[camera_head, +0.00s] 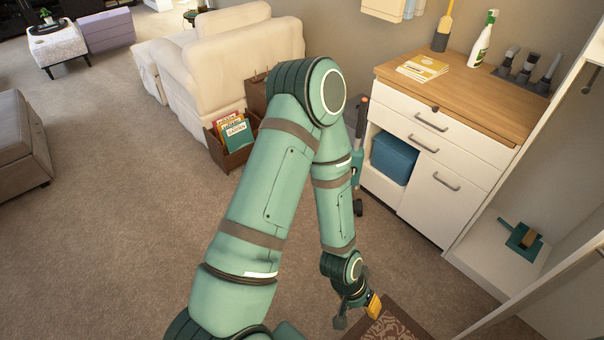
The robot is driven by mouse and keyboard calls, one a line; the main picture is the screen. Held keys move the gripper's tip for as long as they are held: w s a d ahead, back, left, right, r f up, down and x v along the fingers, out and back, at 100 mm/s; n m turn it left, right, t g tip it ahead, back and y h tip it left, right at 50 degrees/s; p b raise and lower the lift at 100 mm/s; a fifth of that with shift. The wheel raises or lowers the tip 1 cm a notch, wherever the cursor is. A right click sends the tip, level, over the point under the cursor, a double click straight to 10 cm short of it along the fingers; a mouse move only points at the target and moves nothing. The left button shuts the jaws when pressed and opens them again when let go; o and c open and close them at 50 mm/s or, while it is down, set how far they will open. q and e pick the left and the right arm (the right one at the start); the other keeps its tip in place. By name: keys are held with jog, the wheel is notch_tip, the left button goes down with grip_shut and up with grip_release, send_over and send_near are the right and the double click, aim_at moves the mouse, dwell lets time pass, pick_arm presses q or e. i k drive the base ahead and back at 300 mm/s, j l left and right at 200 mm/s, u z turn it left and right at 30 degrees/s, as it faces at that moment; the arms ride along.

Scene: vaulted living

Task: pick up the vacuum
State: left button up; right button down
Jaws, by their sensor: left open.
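An upright stick vacuum (357,170) stands against the left side of the white cabinet. It has an orange-tipped dark handle at the top, a teal body and a dark foot on the carpet. My left arm hides part of its left side. My left gripper (357,311) is low in the picture, open and empty. It is in front of the vacuum, nearer to me, and apart from it. Its fingers are above the floor by a patterned rug. My right gripper does not show.
The white cabinet (468,128) with a wooden top and a blue bin (394,158) stands at the right. A box of books (232,140) and a cream armchair (245,45) are behind my arm. A patterned rug (398,326) lies below. Carpet at left is clear.

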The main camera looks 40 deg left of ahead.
aim_at(357, 152)
jog(key=u, duration=0.95)
jog(key=i+z, duration=0.25)
jog(key=i, duration=0.35)
jog(key=i+j+z, duration=0.3)
jog(key=i, duration=0.25)
jog(key=i+j+z, duration=0.25)
jog(key=i, duration=0.3)
jog(key=i+j+z, duration=0.3)
jog(key=i+j, duration=0.15)
jog(key=i, duration=0.1)
